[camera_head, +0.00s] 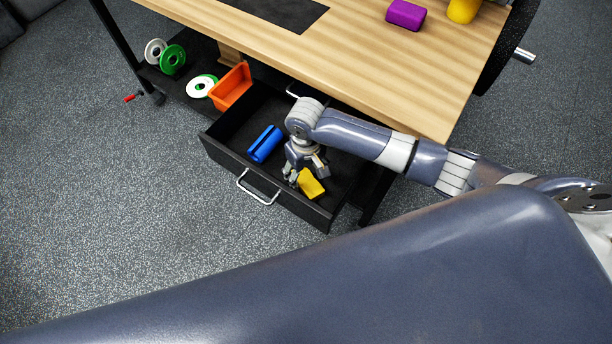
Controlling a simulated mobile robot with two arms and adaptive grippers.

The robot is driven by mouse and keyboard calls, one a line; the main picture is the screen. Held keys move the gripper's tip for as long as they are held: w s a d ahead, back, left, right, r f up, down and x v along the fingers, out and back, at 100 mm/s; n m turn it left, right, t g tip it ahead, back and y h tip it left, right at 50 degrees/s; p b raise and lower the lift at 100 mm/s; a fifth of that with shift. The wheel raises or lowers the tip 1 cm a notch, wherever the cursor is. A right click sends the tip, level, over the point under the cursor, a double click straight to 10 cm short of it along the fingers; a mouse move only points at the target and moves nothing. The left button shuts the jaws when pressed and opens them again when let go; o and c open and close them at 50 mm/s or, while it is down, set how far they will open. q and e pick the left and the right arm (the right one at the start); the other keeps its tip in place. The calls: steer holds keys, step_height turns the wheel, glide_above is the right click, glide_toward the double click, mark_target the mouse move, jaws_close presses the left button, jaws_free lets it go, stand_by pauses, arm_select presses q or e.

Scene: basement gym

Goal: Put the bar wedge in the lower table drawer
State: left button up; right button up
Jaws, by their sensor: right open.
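The lower table drawer (226,150) is pulled out below the wooden table (350,50), its handle (258,190) facing the front left. A yellow wedge-shaped block (310,184), which looks like the bar wedge, lies inside the drawer near its front right. My right gripper (302,176) reaches down into the drawer, open, right beside the yellow wedge. Whether its fingers touch the wedge is hard to see. A blue grooved block (265,144) lies in the drawer to the left of the gripper. My left gripper is out of view.
An orange bin (231,87) and several weight plates (173,59) sit on the low shelf left of the drawer. A purple block (406,14) and a yellow cylinder (463,10) stand on the tabletop.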

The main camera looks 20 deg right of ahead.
mark_target(306, 179)
step_height(306, 179, up, 9)
steer(key=shift+p, duration=0.35)
steer(key=shift+f, duration=0.1)
